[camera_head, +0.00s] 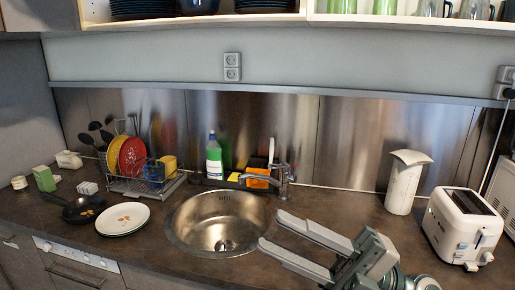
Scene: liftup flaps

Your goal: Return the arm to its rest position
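My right gripper (270,230) reaches in from the lower right, over the counter (160,262) just right of the round sink (221,222). Its two grey fingers point left and stand apart, with nothing seen between them. The near finger overlaps the sink's right rim in the picture; no contact can be made out. My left gripper and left arm are not in view.
The faucet (280,180) stands behind my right gripper. A white jug (404,182) and toaster (463,228) stand to the right. A dish rack (147,182), plates (122,219) and pan (84,208) stand left. An open shelf (330,19) runs above.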

